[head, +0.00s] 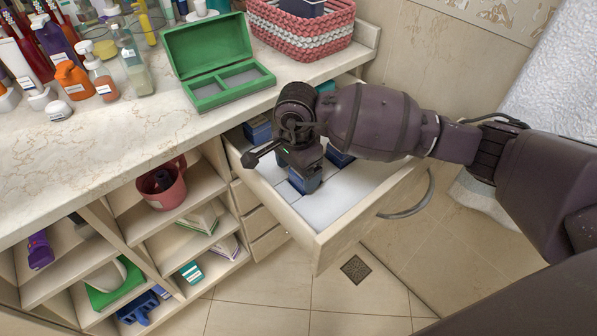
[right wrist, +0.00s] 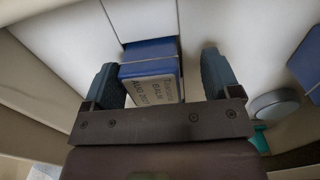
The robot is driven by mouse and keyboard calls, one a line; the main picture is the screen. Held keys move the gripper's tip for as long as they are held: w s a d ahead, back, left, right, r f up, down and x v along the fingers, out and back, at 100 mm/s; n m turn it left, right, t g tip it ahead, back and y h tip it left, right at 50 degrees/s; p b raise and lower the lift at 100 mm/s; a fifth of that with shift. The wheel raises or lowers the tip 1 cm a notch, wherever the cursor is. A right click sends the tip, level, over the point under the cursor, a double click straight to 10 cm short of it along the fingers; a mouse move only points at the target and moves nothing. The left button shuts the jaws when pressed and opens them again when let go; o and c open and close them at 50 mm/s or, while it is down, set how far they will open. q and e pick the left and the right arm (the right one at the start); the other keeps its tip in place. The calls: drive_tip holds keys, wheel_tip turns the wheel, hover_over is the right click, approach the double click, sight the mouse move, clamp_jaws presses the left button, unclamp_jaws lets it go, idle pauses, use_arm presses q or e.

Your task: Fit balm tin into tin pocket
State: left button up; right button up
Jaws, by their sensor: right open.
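A blue box-shaped tin (right wrist: 150,68) with a pale label reading "BALM" and "AUG 2027" stands in the open drawer. In the head view its blue side (head: 306,184) shows below my right gripper (head: 301,168). In the right wrist view my right gripper (right wrist: 160,62) is open, with one finger on each side of the tin; gaps show between the fingers and the tin. A green case (head: 206,103) stands open on the counter, with two grey-floored pockets (head: 243,77), both empty. My left gripper is not in view.
Other blue boxes (head: 258,131) lie in the drawer (head: 345,235), and a round grey-lidded item (right wrist: 275,103) shows right of my gripper. A woven basket (head: 300,38) stands behind the green case. Bottles crowd the counter's left. The drawer's front floor is clear.

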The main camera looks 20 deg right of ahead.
wheel_tip(320, 180, up, 10)
drive_tip(key=p, duration=0.3)
drive_tip(key=shift+f, duration=0.25)
drive_tip(key=shift+r, duration=0.6)
